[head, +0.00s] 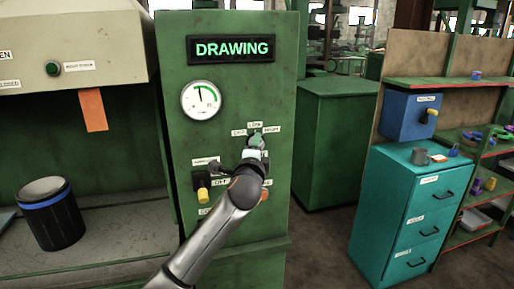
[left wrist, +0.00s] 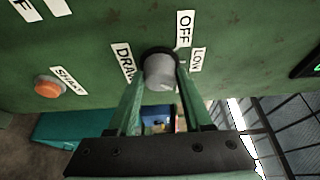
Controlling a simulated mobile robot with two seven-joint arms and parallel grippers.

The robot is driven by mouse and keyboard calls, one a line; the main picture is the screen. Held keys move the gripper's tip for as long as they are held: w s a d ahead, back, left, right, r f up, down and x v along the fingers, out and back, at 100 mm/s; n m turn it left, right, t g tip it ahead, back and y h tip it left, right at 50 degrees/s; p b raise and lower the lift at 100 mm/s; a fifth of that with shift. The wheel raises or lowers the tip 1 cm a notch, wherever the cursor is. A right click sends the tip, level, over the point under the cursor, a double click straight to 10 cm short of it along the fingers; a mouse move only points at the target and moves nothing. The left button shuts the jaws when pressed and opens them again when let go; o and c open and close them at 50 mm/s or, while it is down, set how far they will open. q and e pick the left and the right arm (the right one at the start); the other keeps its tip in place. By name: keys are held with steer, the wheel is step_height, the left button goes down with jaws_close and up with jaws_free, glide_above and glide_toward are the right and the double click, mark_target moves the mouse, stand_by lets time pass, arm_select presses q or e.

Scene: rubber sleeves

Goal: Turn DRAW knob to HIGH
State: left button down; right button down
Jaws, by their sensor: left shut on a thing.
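The DRAW knob is a small grey round knob (left wrist: 160,71) on the green panel, seen end-on in the left wrist view. The labels DRAW, OFF and LOW stand around it there. In the head view it is mostly hidden by my left gripper (head: 256,142), below small white labels, with LOW at the top and HIGH (head: 272,129) to the right. My left gripper's two green fingers (left wrist: 161,80) are shut on the knob, one on each side. Which label the knob points to cannot be told. My right gripper is not in view.
Above the knob are a round gauge (head: 201,100) and a lit DRAWING sign (head: 232,49). A yellow and black switch (head: 202,188) is at the lower left. An orange button (left wrist: 48,88) is near the knob. A teal drawer cabinet (head: 405,210) stands right, a dark bin (head: 50,222) left.

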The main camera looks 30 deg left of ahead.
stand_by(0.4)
arm_select(q)
steer(key=shift+c, duration=1.6)
jaws_free()
steer(key=shift+s, duration=0.1)
steer(key=b+v, duration=0.2)
steer(key=v, duration=1)
steer(key=shift+s, duration=0.15)
steer(key=shift+d, duration=0.1)
